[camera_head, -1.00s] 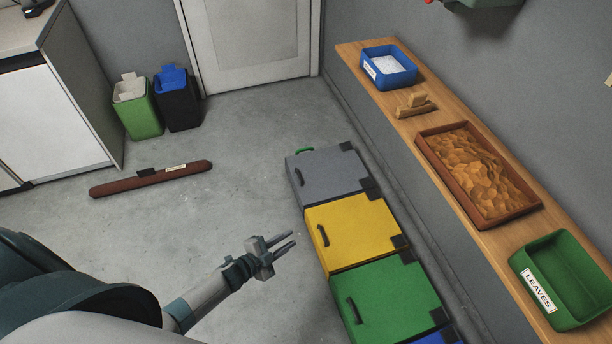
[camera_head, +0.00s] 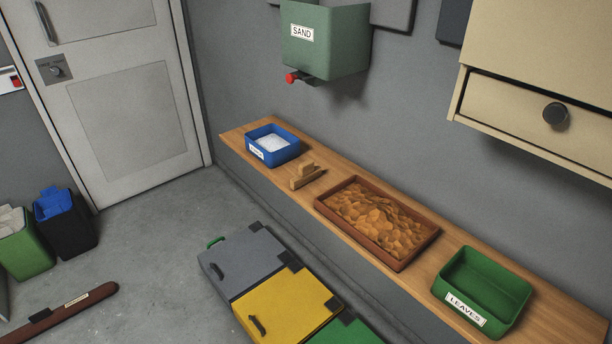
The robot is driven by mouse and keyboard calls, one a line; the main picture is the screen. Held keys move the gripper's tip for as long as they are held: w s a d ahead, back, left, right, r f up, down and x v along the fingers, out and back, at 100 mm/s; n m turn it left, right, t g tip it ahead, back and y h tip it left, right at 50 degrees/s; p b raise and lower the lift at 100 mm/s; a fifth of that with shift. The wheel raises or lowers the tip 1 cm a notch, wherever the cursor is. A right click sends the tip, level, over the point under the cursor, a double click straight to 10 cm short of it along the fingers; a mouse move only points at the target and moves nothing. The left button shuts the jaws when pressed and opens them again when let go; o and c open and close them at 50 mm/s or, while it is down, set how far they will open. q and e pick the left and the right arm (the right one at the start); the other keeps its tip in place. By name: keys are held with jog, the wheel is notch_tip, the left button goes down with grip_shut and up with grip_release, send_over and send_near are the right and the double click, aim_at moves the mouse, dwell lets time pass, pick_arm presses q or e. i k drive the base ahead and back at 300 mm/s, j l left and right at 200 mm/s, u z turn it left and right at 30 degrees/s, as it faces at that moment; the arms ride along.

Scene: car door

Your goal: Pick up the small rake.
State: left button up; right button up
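A small light-brown wooden piece (camera_head: 305,176) stands on the wooden shelf between the blue tray (camera_head: 271,146) and the brown tray (camera_head: 378,222). It has a flat bar and a short block on top. I cannot tell whether it is the small rake; no other rake shows. The brown tray holds a lumpy orange-brown fill. The green tray (camera_head: 482,291) labelled LEAVES looks empty. Neither of my grippers is in view.
The shelf (camera_head: 232,131) runs along the grey wall. Above it hang a green SAND box (camera_head: 325,40) with a red knob and a beige drawer cabinet (camera_head: 535,60). Low grey (camera_head: 240,258) and yellow (camera_head: 287,306) boxes stand below. Open floor (camera_head: 150,245) lies to the left.

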aim_at(307, 172)
jog(key=z, duration=0.8)
jog(key=i+j+z, duration=0.1)
jog(key=j+z, duration=1)
jog(key=j, duration=0.55)
jog(key=k+j+z, duration=0.15)
jog(key=j, duration=0.95)
